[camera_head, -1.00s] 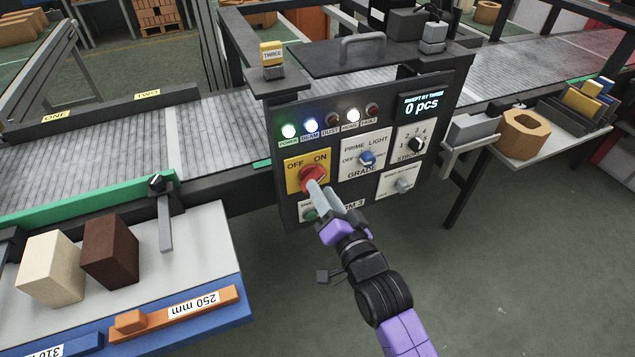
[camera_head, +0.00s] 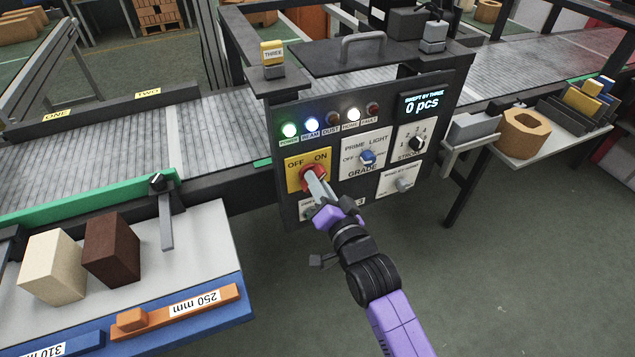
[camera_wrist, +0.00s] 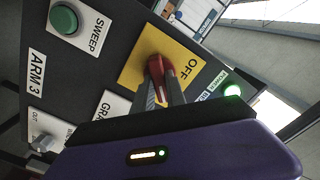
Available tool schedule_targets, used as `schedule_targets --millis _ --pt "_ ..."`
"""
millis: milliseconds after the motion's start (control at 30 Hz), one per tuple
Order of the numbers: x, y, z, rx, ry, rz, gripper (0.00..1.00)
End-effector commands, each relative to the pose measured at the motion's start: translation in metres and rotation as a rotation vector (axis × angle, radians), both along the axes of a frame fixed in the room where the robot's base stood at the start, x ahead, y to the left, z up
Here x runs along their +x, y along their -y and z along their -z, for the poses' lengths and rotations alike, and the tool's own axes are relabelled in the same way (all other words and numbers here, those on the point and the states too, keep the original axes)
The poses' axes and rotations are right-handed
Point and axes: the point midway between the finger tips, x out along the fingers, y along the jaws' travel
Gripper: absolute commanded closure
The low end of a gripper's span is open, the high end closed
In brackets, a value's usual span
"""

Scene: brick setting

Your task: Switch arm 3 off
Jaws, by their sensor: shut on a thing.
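The arm 3 control panel (camera_head: 435,150) faces me at the conveyor's edge. Its red rotary switch sits on a yellow OFF/ON plate (camera_head: 294,178) at the lower left. My gripper (camera_head: 314,182) is shut on the red switch (camera_wrist: 160,66), with its two fingers on either side of the knob in the wrist view. The fingers hide part of the switch, so its exact pointing is hard to tell. The power lamp (camera_head: 290,130) glows green. The display (camera_head: 424,104) reads 0 pcs.
Close around the switch are the grade knob (camera_head: 367,157), the stroke knob (camera_head: 416,143) and the green sweep button (camera_wrist: 64,19). A cream brick (camera_head: 52,267) and a brown brick (camera_head: 111,250) stand on the left table. Floor right of my arm is clear.

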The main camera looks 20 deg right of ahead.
Motion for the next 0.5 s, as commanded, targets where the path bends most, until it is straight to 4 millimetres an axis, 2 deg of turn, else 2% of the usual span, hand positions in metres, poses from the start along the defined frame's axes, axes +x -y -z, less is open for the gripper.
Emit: schedule_targets --millis 267,500 --pt "-0.0002 0.0 0.0001 -0.057 0.0 0.0 1.0" --pt "-0.0002 0.0001 -0.0001 -0.218 -0.001 0.001 1.0"
